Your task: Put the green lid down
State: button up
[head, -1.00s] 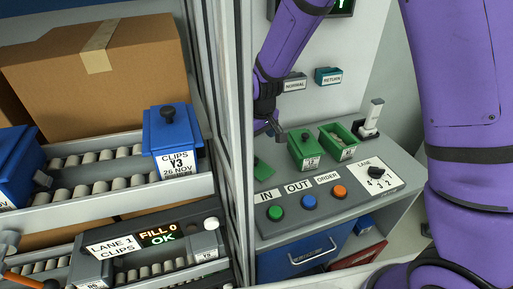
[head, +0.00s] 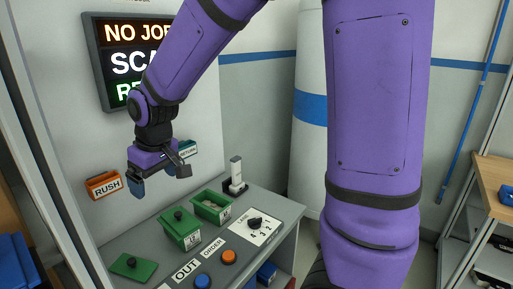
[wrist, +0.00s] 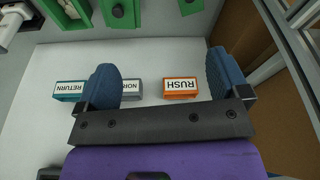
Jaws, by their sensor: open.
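A green lid (head: 133,266) with a dark knob lies flat on the grey console at its left, above the IN/OUT labels. It also shows at the top edge of the wrist view (wrist: 188,6). A green bin (head: 186,236) with a knobbed lid on it stands to its right, and an open green bin (head: 211,207) with contents stands behind that. My gripper (head: 160,177) is open and empty, its blue fingertips apart, raised above the console in front of the back panel. In the wrist view nothing is between the fingers (wrist: 165,80).
An orange RUSH holder (head: 104,186) and a teal RETURN holder (head: 187,150) are on the back panel. A scanner-like stand (head: 236,178) is at the console's back right. A frame post (head: 55,170) rises at left. A display (head: 125,55) hangs above.

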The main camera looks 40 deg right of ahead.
jog(key=s+d+r+m+t, duration=0.1)
jog(key=s+d+r, duration=0.2)
jog(key=s, duration=0.4)
jog(key=s+d+r+m, duration=0.1)
jog(key=s+d+r, duration=0.3)
jog(key=s, duration=0.3)
jog(key=s+d+r+m+t, duration=0.1)
jog(key=s+d+r, duration=0.3)
jog(key=s, duration=0.4)
jog(key=shift+d+r+m+t+h, duration=0.2)
jog(key=shift+m+t+h, duration=0.15)
jog(key=shift+m, duration=0.25)
